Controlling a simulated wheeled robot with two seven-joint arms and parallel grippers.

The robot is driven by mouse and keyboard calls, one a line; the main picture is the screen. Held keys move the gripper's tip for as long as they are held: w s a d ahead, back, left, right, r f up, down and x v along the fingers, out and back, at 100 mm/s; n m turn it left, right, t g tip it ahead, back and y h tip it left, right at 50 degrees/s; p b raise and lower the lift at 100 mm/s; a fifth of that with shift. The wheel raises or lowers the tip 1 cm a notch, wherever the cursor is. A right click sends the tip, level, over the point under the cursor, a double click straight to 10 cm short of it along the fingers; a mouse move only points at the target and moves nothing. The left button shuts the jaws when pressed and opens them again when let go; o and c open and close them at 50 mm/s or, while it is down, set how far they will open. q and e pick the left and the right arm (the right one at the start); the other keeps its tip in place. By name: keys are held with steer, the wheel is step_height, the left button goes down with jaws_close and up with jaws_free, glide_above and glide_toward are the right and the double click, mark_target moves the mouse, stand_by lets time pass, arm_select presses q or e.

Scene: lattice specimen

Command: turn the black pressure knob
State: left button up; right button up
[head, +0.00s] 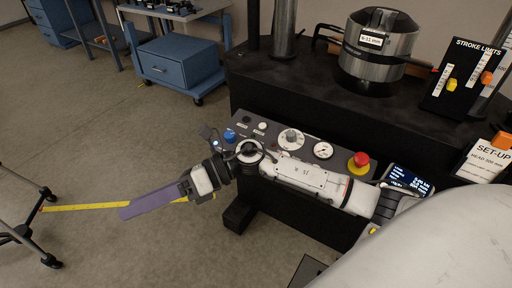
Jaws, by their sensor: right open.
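The control panel (277,139) lies on the front of the black machine. A round knob on a pale dial (291,138) sits left of the pressure gauge (323,150). A small dark round part (245,119) sits near the panel's left end. I cannot tell for sure which is the black pressure knob; my right arm hides part of the panel. My right gripper (150,200) is past the panel's left end, over the floor and apart from both parts. It is open, with a flat purple piece at its end. My left gripper is out of view.
A red stop button (361,159), blue button (229,135) and white button (262,126) share the panel. A lit display (409,180) is at right. A metal cylinder (380,48) stands on the machine. A blue cabinet (180,61) stands behind. Floor at left is mostly free.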

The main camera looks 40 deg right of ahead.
steer(key=w+d+f+n+g+h+b, duration=0.1)
steer(key=w+d+f+n+h, duration=0.15)
steer(key=d, duration=0.35)
steer(key=w+d+f+n+h, duration=0.1)
steer(key=w+d+n+h, duration=0.1)
steer(key=d+n+h, duration=0.3)
steer(key=w+d+f+n+g+h+b, duration=0.1)
steer(key=w+d+h, duration=0.15)
steer(key=d, duration=0.45)
steer(key=d+r+h, duration=0.2)
steer(key=d+h, duration=0.1)
steer(key=d, duration=0.5)
steer(key=d+r+h, duration=0.3)
steer(key=d, duration=0.5)
steer(key=shift+n+t, duration=0.25)
steer(key=shift+t, duration=0.05)
steer(key=f, duration=0.3)
steer(key=w+f, duration=0.1)
steer(key=f, duration=0.2)
steer(key=w+f, duration=0.1)
steer(key=f, duration=0.3)
steer(key=shift+w+d, duration=0.1)
steer(key=shift+w, duration=0.05)
steer(key=c, duration=1.1)
steer(key=shift+o, duration=0.2)
